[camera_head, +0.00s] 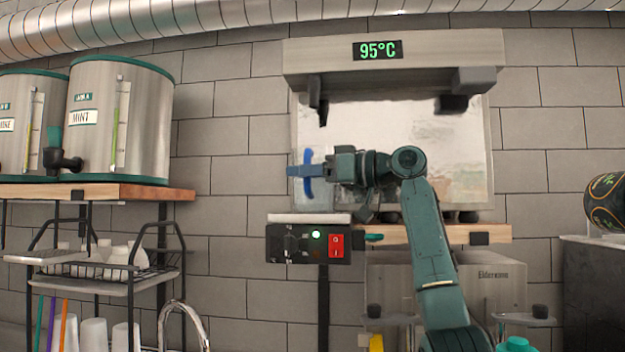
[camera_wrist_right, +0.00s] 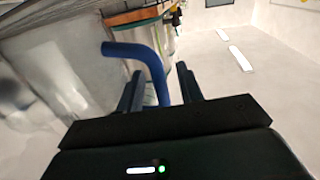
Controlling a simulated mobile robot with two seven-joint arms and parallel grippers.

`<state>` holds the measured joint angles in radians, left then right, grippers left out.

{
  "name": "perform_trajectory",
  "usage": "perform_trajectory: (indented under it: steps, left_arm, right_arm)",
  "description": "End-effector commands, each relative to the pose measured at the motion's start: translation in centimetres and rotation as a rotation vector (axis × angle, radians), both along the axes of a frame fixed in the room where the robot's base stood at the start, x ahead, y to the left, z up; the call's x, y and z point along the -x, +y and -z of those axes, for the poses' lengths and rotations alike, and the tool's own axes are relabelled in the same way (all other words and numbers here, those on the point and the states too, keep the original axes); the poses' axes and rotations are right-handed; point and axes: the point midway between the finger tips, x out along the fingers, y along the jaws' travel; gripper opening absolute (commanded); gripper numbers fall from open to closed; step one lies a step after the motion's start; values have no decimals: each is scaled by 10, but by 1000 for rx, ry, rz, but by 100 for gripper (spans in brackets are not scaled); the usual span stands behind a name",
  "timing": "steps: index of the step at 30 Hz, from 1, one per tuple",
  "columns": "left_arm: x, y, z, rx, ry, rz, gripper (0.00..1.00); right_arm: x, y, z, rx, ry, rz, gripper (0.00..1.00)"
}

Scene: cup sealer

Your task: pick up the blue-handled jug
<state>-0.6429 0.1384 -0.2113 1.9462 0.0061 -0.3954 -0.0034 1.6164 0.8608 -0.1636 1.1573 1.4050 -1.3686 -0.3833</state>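The jug's blue handle (camera_head: 307,188) shows in the head view as an upright arc at the left end of the steel machine, above the control box. It also shows in the wrist view as a bent blue bar (camera_wrist_right: 150,58). My right gripper (camera_head: 300,171) points left, level with the handle. In the wrist view its fingers (camera_wrist_right: 160,92) are apart, with the lower part of the handle between them and visible gaps on both sides. My left gripper is not in view.
The heated machine's top panel (camera_head: 395,60) overhangs the handle area. A control box (camera_head: 308,244) with a red switch sits just below. A shelf (camera_head: 100,192) with two steel dispensers (camera_head: 120,120) and a cup rack (camera_head: 95,262) are at left. A dark patterned container (camera_head: 607,203) is at right.

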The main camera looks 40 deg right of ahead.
Motion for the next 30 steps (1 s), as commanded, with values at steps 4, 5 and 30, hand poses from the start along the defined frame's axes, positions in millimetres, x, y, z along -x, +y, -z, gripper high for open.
perform_trajectory:
  steps: [4, 5, 30]
  left_arm:
    - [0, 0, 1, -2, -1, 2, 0]
    - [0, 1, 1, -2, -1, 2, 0]
    - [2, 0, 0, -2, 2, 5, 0]
  right_arm:
    - [-1, 0, 1, 0, 0, 1, 37]
    - [0, 0, 1, 0, 0, 1, 37]
    - [0, -1, 0, 0, 0, 1, 0]
